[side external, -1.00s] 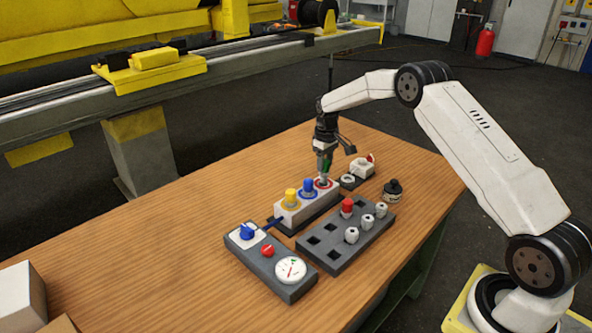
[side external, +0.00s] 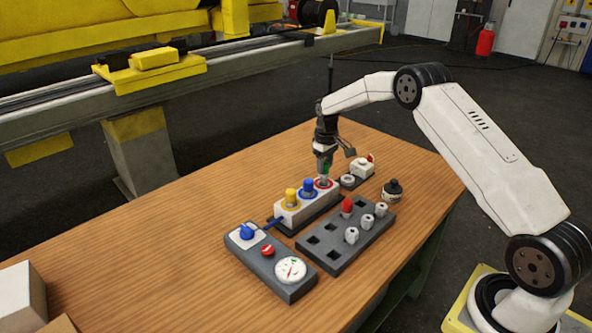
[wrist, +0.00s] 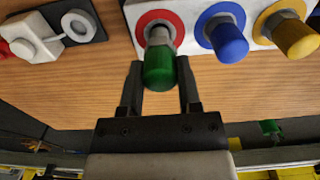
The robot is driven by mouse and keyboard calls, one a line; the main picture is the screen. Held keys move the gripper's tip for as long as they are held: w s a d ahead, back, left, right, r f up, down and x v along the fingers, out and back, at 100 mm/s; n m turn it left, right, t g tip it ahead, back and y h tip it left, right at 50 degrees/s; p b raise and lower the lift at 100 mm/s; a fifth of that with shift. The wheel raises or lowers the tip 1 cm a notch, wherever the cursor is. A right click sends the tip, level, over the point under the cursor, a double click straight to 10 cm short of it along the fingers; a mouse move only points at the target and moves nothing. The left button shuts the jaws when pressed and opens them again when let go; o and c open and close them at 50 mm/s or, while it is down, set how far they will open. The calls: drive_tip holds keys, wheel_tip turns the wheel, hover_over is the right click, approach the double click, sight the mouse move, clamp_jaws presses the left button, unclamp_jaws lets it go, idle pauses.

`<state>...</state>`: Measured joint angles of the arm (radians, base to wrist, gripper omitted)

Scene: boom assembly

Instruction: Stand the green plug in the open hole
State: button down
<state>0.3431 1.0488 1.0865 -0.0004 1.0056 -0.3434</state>
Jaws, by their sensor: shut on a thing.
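The green plug (wrist: 158,68) is between the fingers of my gripper (wrist: 160,82), which is shut on it. In the side view the plug (side external: 327,168) stands about upright under my gripper (side external: 326,164), at the red-ringed hole (side external: 323,183) of the white block (side external: 291,214). In the wrist view its grey metal lower part lies over the red ring (wrist: 148,20); how deep it sits in the hole I cannot tell. A blue plug (side external: 308,186) and a yellow plug (side external: 291,196) stand in the block's other holes.
A dark rack (side external: 337,262) holds a red plug (side external: 347,206) and several white ones. A grey panel (side external: 257,262) with a gauge stands in front.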

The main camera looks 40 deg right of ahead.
drive_tip(key=shift+f, duration=1)
idle(0.5)
drive_tip(key=shift+c, duration=1.1)
unclamp_jaws()
drive_tip(key=shift+r, duration=3.55)
